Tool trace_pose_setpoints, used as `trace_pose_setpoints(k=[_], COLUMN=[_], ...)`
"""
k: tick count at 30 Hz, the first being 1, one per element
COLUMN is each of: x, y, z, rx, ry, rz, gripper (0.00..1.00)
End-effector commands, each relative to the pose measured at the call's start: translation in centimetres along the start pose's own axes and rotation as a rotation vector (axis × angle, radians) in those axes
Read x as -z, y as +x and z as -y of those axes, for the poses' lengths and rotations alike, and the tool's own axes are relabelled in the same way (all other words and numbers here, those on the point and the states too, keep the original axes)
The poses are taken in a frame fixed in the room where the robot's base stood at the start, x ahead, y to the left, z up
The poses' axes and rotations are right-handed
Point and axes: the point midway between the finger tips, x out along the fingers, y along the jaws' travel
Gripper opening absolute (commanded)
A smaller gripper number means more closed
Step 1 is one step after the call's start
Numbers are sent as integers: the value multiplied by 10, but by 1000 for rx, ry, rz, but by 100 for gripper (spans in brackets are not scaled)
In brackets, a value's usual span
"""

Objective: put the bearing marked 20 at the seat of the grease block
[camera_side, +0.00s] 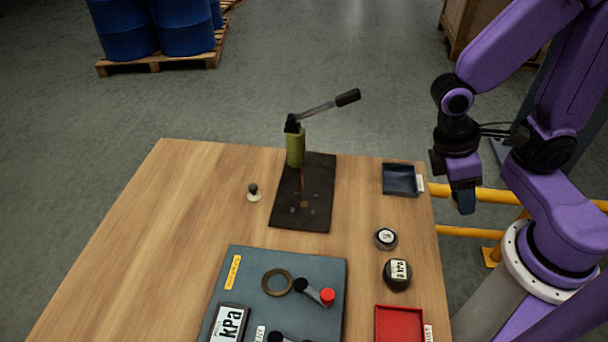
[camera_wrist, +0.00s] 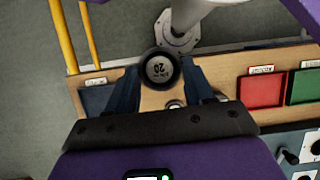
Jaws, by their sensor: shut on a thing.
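The round bearing marked 20 (camera_wrist: 160,68), dark-rimmed with a pale face, sits between my fingertips in the wrist view. My gripper (camera_wrist: 160,75) is shut on it. In the side view my gripper (camera_side: 464,198) hangs beyond the table's right edge, near the dark tray; I cannot make out the bearing there. A dark mat (camera_side: 285,215) lies at the table's back middle, with a green-bodied lever device (camera_side: 295,148) at its far end and small dark pieces on it. I cannot tell which part is the grease block or its seat.
A dark tray (camera_side: 402,180) stands at the table's right edge. Below it are a small round labelled part (camera_side: 385,238) and a kPa gauge (camera_side: 397,280). A red tray (camera_side: 378,325) and a grey-blue panel (camera_side: 255,260) are at the front. The table's left is clear.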

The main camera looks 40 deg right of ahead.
Motion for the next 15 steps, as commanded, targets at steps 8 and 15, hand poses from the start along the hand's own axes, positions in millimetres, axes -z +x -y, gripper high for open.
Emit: trace_pose_setpoints(k=[8,15], x=[0,30], y=[0,-15], z=[0,0], rx=[0,2], ry=[0,0], rz=[0,0], gripper=[18,18])
